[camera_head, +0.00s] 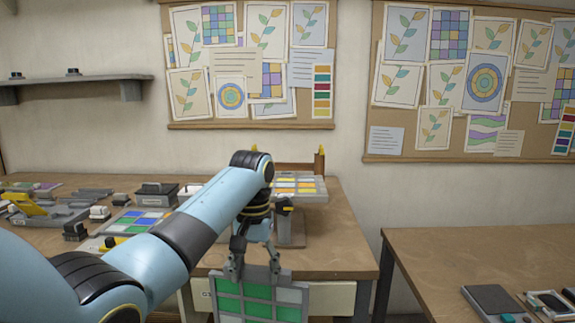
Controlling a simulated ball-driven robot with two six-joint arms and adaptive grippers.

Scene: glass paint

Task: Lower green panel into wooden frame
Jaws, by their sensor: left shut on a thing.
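A green panel (258,300) with a grey rim and several green squares, some pale grey, hangs upright at the bottom centre. Its lower edge is cut off by the picture. My left gripper (254,269) is above it, shut on its top rim. The panel is in front of the table's front edge. A brown wooden piece with yellow-tipped posts (320,163) stands at the back of the table, perhaps the wooden frame. My left arm and an orange-and-yellow panel hide much of it. My right gripper is not in view.
The orange-and-yellow tiled panel (312,186) sits raised on a grey stand (291,228). A blue-and-green tiled panel (138,221) and several tools and blocks crowd the table's left side. A second table (480,255) stands at right, with a gap between.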

